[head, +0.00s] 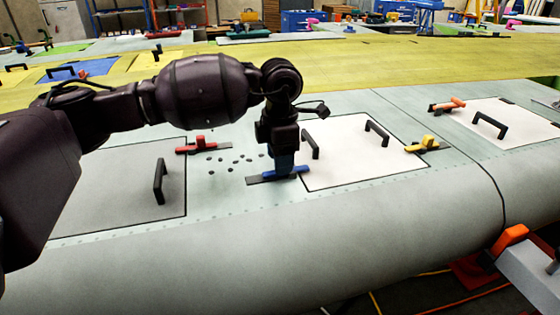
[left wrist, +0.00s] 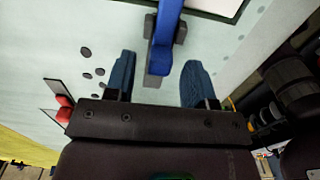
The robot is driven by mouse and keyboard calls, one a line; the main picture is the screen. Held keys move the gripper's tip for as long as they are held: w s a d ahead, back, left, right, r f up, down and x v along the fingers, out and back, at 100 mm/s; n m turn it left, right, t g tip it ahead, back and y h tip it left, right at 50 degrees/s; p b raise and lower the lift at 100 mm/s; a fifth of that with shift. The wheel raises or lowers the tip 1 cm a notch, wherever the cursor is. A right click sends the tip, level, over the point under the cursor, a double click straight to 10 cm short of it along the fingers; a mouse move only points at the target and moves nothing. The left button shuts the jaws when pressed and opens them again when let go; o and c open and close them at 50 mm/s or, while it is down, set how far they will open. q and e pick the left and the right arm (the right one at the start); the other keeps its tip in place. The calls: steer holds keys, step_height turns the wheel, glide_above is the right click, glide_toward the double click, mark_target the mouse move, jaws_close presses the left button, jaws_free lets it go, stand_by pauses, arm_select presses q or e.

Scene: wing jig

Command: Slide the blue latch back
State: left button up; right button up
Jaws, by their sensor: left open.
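The blue latch (head: 297,170) lies on the grey wing skin at the left edge of a white panel (head: 350,150), on a dark base strip. My left gripper (head: 283,164) points down over the latch and partly hides it in the head view. In the left wrist view, the blue latch handle (left wrist: 163,45) stands between the two blue fingers of my left gripper (left wrist: 158,65). The fingers are apart, with a visible gap on each side of the handle. My right gripper is not in view.
A red latch (head: 200,146) is to the left, by a grey panel (head: 120,190) with a black handle. A yellow latch (head: 428,143) is at the white panel's right. Two black handles (head: 376,132) stand on the white panel. Several dark holes (head: 233,162) lie left of my gripper.

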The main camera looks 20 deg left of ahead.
arm_select(q)
steer(key=shift+f, duration=0.7)
steer(key=shift+c, duration=0.3)
jaws_close()
